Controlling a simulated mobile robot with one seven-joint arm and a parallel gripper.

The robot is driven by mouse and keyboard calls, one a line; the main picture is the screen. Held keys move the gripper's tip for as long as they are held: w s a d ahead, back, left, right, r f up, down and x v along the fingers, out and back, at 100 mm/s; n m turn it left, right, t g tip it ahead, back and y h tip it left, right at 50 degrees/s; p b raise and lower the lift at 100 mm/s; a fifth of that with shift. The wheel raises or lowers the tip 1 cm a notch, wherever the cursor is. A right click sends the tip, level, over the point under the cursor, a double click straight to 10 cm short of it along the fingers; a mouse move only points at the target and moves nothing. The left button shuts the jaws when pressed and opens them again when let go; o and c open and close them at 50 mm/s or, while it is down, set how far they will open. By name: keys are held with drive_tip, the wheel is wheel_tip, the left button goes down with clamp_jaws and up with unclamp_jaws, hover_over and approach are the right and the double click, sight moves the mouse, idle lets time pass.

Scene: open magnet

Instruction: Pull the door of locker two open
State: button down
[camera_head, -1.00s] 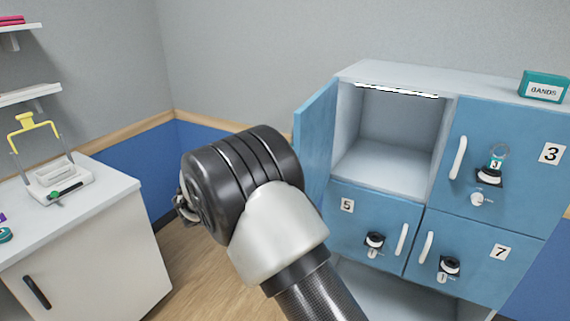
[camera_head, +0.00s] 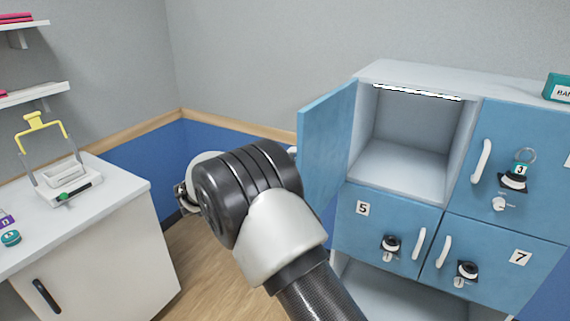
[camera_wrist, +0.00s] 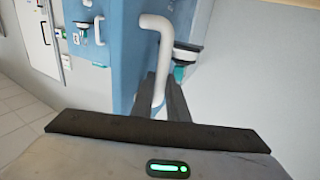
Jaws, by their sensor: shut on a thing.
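The open blue door (camera_head: 326,146) stands swung out to the left of the empty upper-left locker compartment (camera_head: 412,130). Its number does not show. In the wrist view, the white handle (camera_wrist: 153,50) on the blue door face (camera_wrist: 128,75) sits between the dark fingers of my gripper (camera_wrist: 165,88), which are shut on it. A dark lock with a teal part (camera_wrist: 184,60) is beside the handle. In the head view my arm hides the fingers and the handle.
Shut doors 5 (camera_head: 375,222) and 7 (camera_head: 500,262) are below, and another shut blue door (camera_head: 527,150) is at right. A white counter (camera_head: 100,230) with a padlock-like stand (camera_head: 65,180) is at left. Floor (camera_head: 205,255) shows between counter and lockers.

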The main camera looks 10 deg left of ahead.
drive_tip(key=shift+w+d+r, duration=0.2)
drive_tip(key=shift+d+r, duration=0.05)
drive_tip(key=shift+d, duration=0.1)
drive_tip(key=c, duration=2.1)
unclamp_jaws()
drive_tip(key=o, duration=0.4)
drive_tip(key=shift+w+d+f, duration=0.15)
drive_tip(key=shift+f, duration=0.05)
drive_tip(key=b+v, duration=0.2)
drive_tip(key=v, duration=1.6)
drive_tip(key=shift+w, duration=0.1)
